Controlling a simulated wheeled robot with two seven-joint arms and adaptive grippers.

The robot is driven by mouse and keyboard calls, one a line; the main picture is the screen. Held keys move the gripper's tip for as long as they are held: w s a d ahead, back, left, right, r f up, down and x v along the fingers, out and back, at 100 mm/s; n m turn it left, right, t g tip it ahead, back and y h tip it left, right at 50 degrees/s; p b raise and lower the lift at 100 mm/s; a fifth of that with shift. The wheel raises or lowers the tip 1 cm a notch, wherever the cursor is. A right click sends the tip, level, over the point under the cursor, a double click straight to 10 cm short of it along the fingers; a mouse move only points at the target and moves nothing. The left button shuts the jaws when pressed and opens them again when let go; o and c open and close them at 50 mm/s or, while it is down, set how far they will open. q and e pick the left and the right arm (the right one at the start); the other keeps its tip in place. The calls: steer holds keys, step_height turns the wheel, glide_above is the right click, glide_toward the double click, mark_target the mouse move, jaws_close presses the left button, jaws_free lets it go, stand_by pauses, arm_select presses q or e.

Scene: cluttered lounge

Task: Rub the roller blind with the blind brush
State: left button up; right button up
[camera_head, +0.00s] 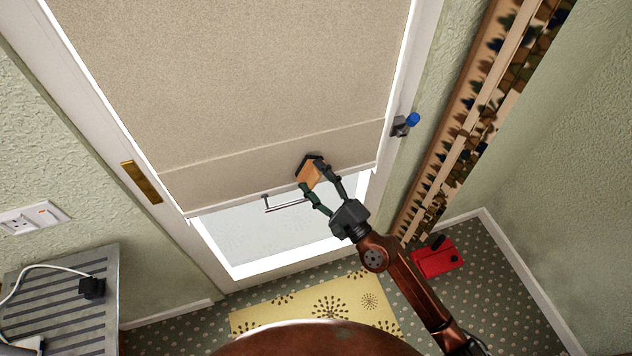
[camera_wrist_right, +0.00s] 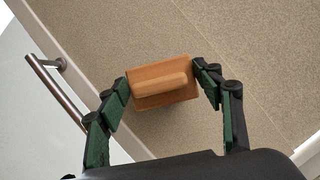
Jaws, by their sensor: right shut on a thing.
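The beige roller blind (camera_head: 250,70) hangs over the glazed door, its lower edge above a strip of bare glass. The blind brush (camera_head: 311,172) has an orange-brown wooden back and a dark edge on its far side. My right gripper (camera_head: 318,186) is shut on the brush and holds it at the lower band of the blind. In the right wrist view, the brush (camera_wrist_right: 162,82) sits between the green-padded fingers, with the blind (camera_wrist_right: 210,35) behind it. The bristles are mostly hidden, so I cannot tell whether they touch the fabric. My left gripper is not in view.
A metal door handle (camera_head: 285,205) sits just below the brush. A blue-tipped knob (camera_head: 411,120) is on the right frame. A red object (camera_head: 437,258) lies on the floor at right, near a yellow mat (camera_head: 315,303). A striped grey cabinet (camera_head: 65,290) stands lower left.

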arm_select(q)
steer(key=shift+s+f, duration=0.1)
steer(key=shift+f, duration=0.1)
arm_select(e)
steer(key=shift+w+a, duration=0.15)
steer(key=shift+w, duration=0.35)
steer(key=shift+w+a, duration=0.15)
steer(key=shift+w, duration=0.35)
stand_by(0.5)
arm_select(q)
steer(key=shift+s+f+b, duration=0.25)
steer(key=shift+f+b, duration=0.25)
steer(key=shift+b, duration=0.1)
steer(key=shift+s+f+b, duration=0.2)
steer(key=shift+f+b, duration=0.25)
steer(key=shift+b, duration=0.15)
arm_select(e)
steer(key=d, duration=0.2)
steer(key=w+d, duration=0.1)
steer(key=shift+w+d, duration=0.1)
steer(key=shift+d, duration=0.3)
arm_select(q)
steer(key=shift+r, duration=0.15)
arm_select(e)
steer(key=shift+a+r, duration=0.1)
